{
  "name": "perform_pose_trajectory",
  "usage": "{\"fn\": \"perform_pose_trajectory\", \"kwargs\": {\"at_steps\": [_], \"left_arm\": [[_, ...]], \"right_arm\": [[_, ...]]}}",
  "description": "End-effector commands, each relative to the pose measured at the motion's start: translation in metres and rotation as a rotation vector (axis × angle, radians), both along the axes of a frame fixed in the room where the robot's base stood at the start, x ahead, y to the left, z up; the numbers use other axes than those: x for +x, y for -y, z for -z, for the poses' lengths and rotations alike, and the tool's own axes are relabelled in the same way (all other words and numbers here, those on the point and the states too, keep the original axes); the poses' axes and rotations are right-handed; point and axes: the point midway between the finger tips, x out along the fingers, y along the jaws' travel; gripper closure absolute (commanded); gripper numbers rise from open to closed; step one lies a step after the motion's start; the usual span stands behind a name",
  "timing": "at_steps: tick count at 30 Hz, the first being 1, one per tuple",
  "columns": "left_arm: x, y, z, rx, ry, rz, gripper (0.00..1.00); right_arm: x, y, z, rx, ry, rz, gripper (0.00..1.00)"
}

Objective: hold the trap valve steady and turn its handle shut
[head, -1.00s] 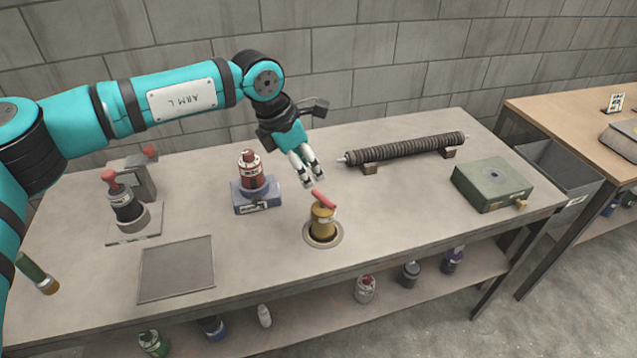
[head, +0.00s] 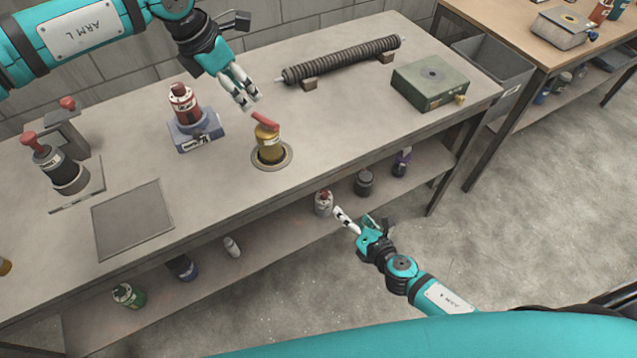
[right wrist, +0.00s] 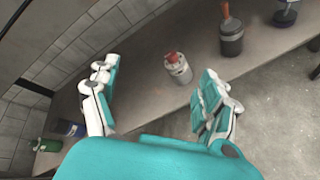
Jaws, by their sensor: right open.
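The trap valve appears to be the brass valve (head: 270,150), upright in a round flange on the bench, with a red lever handle (head: 265,121) on top. My left gripper (head: 251,101) points down just behind the handle. Its two fingers are a little apart with nothing seen between them; I cannot tell whether they touch the handle. My right gripper (head: 353,219) is open and empty, in front of the bench edge and well away from the valve. Its open fingers also show in the right wrist view (right wrist: 155,92).
A red bottle-like part on a blue base (head: 195,130) stands left of the valve. A ribbed tube (head: 343,60) lies behind, and a green box (head: 430,82) stands right. The lower shelf (head: 290,225) holds several containers, including a red-topped one (right wrist: 178,68). The front bench edge lies before my right gripper.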

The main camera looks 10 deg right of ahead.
Motion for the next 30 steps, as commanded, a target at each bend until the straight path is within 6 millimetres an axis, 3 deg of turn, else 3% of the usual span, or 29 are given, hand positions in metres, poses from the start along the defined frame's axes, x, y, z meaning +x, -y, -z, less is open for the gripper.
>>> {"fn": "perform_pose_trajectory", "kwargs": {"at_steps": [1,6,12,15,20,30], "left_arm": [[0.0,0.0,0.0,0.0,0.0,0.0,0.62],[0.0,0.0,0.0,0.0,0.0,0.0,0.62],[0.0,0.0,0.0,0.0,0.0,0.0,0.62],[0.0,0.0,0.0,0.0,0.0,0.0,0.62],[0.0,0.0,0.0,0.0,0.0,0.0,0.62],[0.0,0.0,0.0,0.0,0.0,0.0,0.62]], "right_arm": [[0.007,-0.013,-0.029,-0.081,0.087,-0.079,0.2],[0.011,-0.053,-0.111,-0.346,0.366,-0.282,0.2],[0.001,-0.083,-0.172,-0.546,0.591,-0.398,0.2],[-0.002,-0.089,-0.185,-0.592,0.644,-0.42,0.2],[0.001,-0.095,-0.192,-0.612,0.667,-0.427,0.2],[0.034,-0.112,-0.192,-0.606,0.666,-0.419,0.2]]}}
